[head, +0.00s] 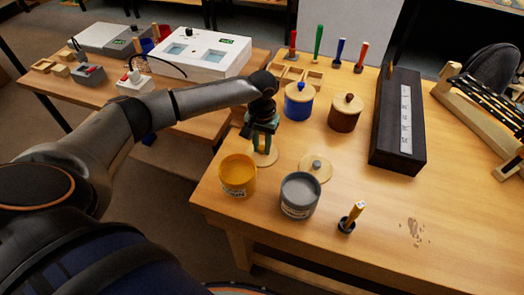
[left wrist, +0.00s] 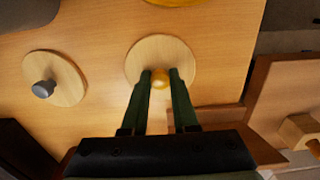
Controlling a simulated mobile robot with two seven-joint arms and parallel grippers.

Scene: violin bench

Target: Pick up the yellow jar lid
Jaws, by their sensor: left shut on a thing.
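The yellow jar lid is a round pale wooden disc with a yellow knob. It shows in the head view (head: 265,160), behind and right of the open yellow jar (head: 238,173), and in the left wrist view (left wrist: 178,50). My left gripper (head: 262,144) points down over the lid. Its two green fingers (left wrist: 160,78) are shut on the yellow knob, one on each side. The gripper hides part of the lid in the head view. I cannot tell whether the lid touches the table. My right gripper is not in view.
An open grey jar (head: 300,194) and its grey-knobbed lid (head: 316,167) are close on the right. Lidded blue (head: 299,102) and brown (head: 345,114) jars stand behind. A small black holder (head: 346,226) is at the front. A long dark box (head: 398,120) stands further right.

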